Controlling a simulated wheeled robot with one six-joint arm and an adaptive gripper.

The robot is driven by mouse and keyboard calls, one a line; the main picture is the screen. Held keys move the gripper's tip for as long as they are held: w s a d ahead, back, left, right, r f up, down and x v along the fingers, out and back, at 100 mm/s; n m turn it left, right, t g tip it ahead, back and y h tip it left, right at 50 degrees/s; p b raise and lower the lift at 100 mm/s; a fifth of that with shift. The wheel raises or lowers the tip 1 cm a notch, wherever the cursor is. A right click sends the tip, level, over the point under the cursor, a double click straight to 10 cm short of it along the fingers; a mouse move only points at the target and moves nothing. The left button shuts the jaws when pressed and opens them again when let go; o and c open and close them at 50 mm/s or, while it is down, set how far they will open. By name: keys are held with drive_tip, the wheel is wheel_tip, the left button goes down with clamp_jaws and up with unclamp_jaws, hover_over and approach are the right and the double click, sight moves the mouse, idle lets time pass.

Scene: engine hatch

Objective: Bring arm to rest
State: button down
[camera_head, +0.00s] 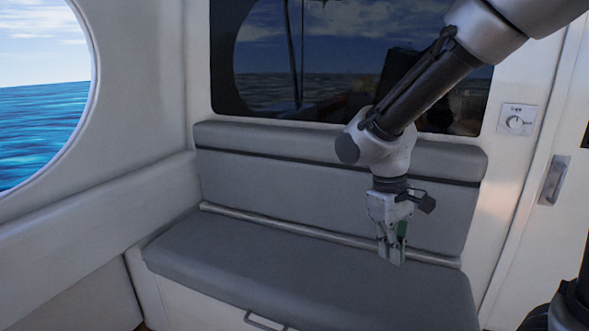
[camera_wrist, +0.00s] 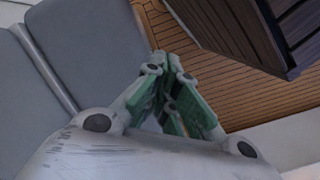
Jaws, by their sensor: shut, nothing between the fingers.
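My gripper (camera_head: 392,258) hangs pointing down in front of the bench backrest in the head view, over the bench seat. In the wrist view my gripper (camera_wrist: 168,62) shows its green-lined fingers drawn together at the tips. It is shut and nothing is held between the fingers. My arm comes in from the upper right of the head view and bends down at the wrist.
A grey cushioned bench (camera_head: 265,265) stands under a dark window (camera_head: 300,60). A metal rail (camera_head: 330,236) runs along the back of the seat. A switch (camera_head: 515,121) and a door handle (camera_head: 553,179) are at right. The wrist view shows wooden floor (camera_wrist: 190,65) and a dark slatted box (camera_wrist: 240,35).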

drive_tip(key=s+d+r+m+t, duration=0.2)
drive_tip(key=s+d+r, duration=0.3)
drive_tip(key=d, duration=0.3)
drive_tip(key=s+d+r+m+t+y, duration=0.1)
drive_tip(key=s+d+r+m+t, duration=0.2)
drive_tip(key=d+r, duration=0.4)
drive_tip(key=shift+s+d+r+m, duration=0.2)
drive_tip(key=shift+s+d+m, duration=0.4)
drive_tip(key=shift+s, duration=0.6)
